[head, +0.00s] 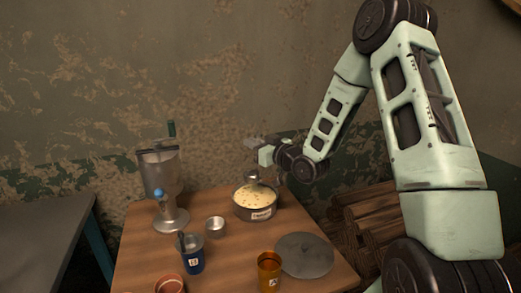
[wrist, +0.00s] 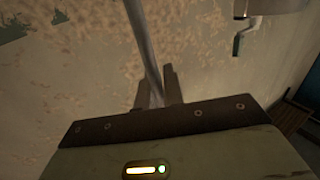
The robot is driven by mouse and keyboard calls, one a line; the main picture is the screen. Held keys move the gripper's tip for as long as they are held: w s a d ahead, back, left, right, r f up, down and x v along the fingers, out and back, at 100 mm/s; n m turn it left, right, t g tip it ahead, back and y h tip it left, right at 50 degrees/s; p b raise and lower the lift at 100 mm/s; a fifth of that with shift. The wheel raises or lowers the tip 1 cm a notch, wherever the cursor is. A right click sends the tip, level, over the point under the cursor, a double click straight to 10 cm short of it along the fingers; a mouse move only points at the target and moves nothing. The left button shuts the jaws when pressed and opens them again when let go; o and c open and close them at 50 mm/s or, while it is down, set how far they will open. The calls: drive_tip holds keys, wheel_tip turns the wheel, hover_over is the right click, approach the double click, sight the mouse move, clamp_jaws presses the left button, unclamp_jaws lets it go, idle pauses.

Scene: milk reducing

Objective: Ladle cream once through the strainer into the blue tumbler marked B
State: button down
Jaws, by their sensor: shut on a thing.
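The blue tumbler (head: 194,266) stands upright at the front left of the table, with a white label that looks like B. The strainer (head: 190,243) appears to sit on its mouth, with a dark handle at its left. A labelled round pot (head: 256,213) of pale, speckled cream (head: 267,197) stands at the back right. My gripper (head: 252,150) is above the pot's back side, shut on the ladle (head: 252,178). The ladle's lower end is at the cream; its bowl is not clear. The wrist view shows its grey handle (wrist: 143,45) running between the fingers (wrist: 156,92).
An amber tumbler (head: 269,273) and a flat grey lid (head: 304,255) are at the front right. A small metal cup (head: 215,227) stands mid-table. A metal machine with a crank (head: 160,180) stands at the back left. A terracotta pot (head: 170,285) is at the front edge.

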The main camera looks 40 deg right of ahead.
sight(254, 176)
drive_tip(key=shift+d+f+b, duration=0.1)
drive_tip(key=shift+f+b, duration=1.15)
drive_tip(key=shift+f, duration=1)
wheel_tip(254, 176, down, 6)
drive_tip(key=b, duration=0.6)
drive_tip(key=shift+f, duration=0.25)
drive_tip(key=shift+r, duration=0.1)
drive_tip(key=shift+r+p, duration=2.8)
drive_tip(key=shift+r, duration=1.35)
drive_tip(key=shift+f, duration=0.1)
